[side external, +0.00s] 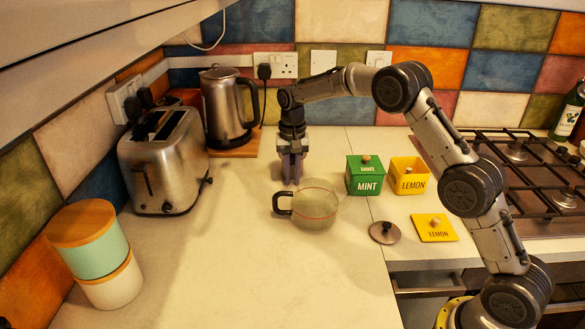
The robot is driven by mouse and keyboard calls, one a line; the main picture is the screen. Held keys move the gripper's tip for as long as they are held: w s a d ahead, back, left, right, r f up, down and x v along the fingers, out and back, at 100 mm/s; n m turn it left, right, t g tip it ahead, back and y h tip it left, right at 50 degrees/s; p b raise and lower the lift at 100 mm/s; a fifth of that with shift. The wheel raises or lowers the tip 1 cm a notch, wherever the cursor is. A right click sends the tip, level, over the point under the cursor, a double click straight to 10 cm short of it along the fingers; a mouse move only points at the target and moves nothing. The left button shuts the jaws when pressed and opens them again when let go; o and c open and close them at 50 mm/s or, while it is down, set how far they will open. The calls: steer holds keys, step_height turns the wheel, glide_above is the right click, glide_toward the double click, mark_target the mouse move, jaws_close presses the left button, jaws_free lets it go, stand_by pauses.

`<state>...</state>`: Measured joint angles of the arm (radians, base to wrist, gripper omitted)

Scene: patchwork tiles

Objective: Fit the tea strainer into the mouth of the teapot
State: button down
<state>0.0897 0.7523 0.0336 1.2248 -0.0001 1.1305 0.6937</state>
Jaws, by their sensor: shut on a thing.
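The glass teapot (316,208) stands on the pale worktop, with a black handle on its left and a thin red line around its body. No lid is on it. A grey-brown round lid (384,233) with a knob lies on the worktop to its right. My gripper (291,176) points down behind and slightly left of the teapot, apart from its mouth. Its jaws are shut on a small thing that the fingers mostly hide. I take it as the tea strainer, as no strainer shows elsewhere, but its shape cannot be made out.
A green MINT tin (364,181) and an open yellow LEMON tin (410,181) stand right of the teapot, with the yellow lid (434,229) in front. A toaster (163,165), kettle (226,108) and stacked canisters (95,255) stand left. The front worktop is clear.

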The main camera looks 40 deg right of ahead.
steer(key=shift+r, duration=0.2)
steer(key=shift+r, duration=0.25)
step_height(320, 180, up, 2)
steer(key=s+r, duration=0.3)
steer(key=s, duration=0.1)
steer(key=s+r, duration=0.3)
steer(key=s, duration=0.2)
steer(key=s+a+r, duration=0.1)
steer(key=s+r, duration=0.3)
steer(key=shift+s+a, duration=0.1)
steer(key=shift+s, duration=0.1)
steer(key=s+a+r+n, duration=0.2)
steer(key=s+a+r, duration=0.1)
steer(key=a, duration=0.5)
steer(key=shift+s+r, duration=0.35)
steer(key=shift+s, duration=0.35)
steer(key=shift+d, duration=0.1)
steer(key=shift+f, duration=2.95)
